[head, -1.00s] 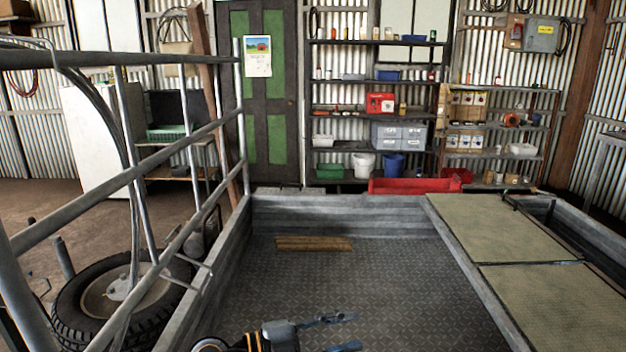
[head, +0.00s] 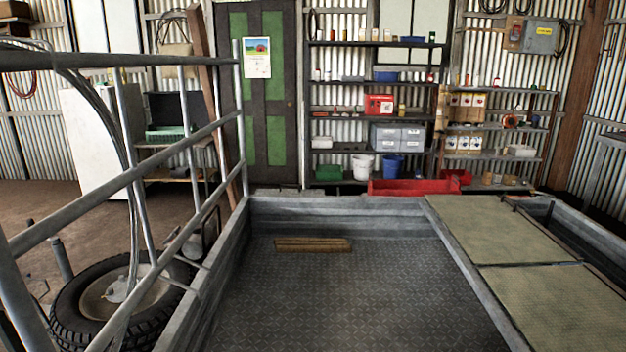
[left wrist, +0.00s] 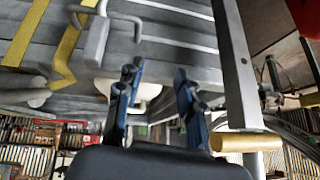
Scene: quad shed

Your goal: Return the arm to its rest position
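My left gripper (left wrist: 157,100) shows in the left wrist view, with its two blue-grey fingers apart and nothing between them. Grey metal slats and a metal post (left wrist: 233,70) lie beyond and beside the fingers. In the head view neither gripper shows. My right gripper is in no frame.
A trailer bed (head: 340,300) with a wooden block (head: 313,244) near its far wall fills the front. A metal rail frame (head: 130,175) runs along the left. Green-topped panels (head: 495,230) are at right. A tyre (head: 105,305) lies at lower left. Shelves (head: 375,110) stand behind.

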